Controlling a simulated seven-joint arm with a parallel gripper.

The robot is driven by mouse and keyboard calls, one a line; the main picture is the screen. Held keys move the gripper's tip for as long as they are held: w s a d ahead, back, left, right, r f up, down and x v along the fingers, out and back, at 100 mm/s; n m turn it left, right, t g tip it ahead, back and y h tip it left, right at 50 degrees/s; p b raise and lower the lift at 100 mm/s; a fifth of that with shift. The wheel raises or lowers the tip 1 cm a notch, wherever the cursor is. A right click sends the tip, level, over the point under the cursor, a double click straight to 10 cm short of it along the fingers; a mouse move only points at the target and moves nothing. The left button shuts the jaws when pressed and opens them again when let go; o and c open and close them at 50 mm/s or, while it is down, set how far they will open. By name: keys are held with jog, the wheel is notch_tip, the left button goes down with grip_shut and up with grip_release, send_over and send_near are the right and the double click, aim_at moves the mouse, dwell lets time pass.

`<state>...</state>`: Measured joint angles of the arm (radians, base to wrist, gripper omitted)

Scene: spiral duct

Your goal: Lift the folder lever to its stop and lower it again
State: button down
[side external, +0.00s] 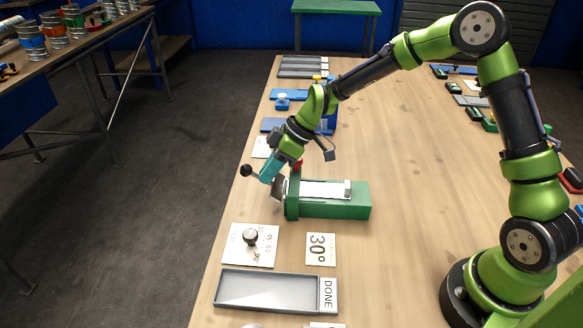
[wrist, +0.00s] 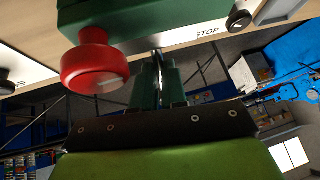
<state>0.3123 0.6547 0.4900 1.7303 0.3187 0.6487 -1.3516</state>
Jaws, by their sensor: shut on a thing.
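The folder (side external: 335,207) is a green block on the bench with a pale strip (side external: 325,189) lying along its top. Its lever (side external: 247,171) ends in a black ball and sticks out to the left, beyond the bench edge. My gripper (side external: 267,171) is at the folder's left end, shut on the lever; the grasp itself is mostly hidden. In the wrist view my fingers (wrist: 158,85) are close together around something thin. A red knob (wrist: 95,68) is beside them, below the green body (wrist: 150,18). The lever's exact angle is hard to read.
In front of the folder lie a dial card (side external: 240,258) with a dark knob, a 30° card (side external: 320,249) and a grey tray (side external: 265,289) marked DONE. Blue fixtures (side external: 287,125) stand behind. The bench right of the folder is clear.

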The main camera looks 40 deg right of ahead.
jog(key=shift+r, duration=0.15)
jog(key=c, duration=1.2)
grip_release()
jog(key=shift+o, duration=0.2)
jog(key=v, duration=1.6)
jog(key=shift+d+r, duration=0.3)
